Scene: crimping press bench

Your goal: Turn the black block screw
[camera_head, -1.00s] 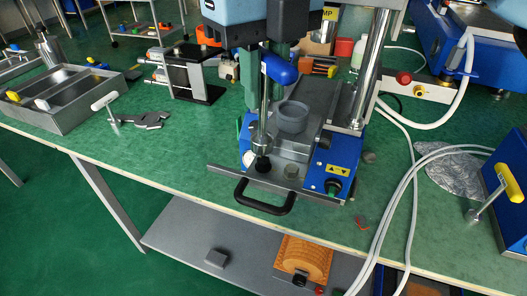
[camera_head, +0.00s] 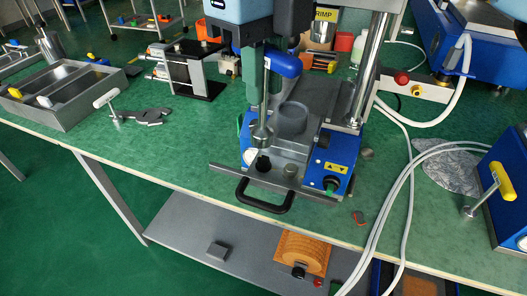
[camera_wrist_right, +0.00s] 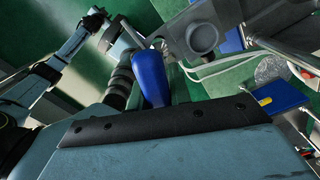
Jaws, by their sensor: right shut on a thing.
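My right gripper (camera_head: 265,88) comes down from the top in the head view, its green fingers around the blue handle (camera_head: 286,64) of an upright tool. It is shut on this handle, which also shows in the wrist view (camera_wrist_right: 150,78). A thin steel shaft runs down from the handle to a round steel part (camera_head: 262,137) at the press's front left. Just below is a black knob (camera_head: 262,164) on the press bed; I cannot tell whether it is the black block screw or whether the steel part touches it.
The press has a grey ring (camera_head: 291,118), a chrome column (camera_head: 370,60) and a black front handle (camera_head: 264,200). Grey trays (camera_head: 62,110) and a wrench (camera_head: 145,115) lie to the left. White hoses (camera_head: 411,190) run down at the right. The green bench left of the press is mostly clear.

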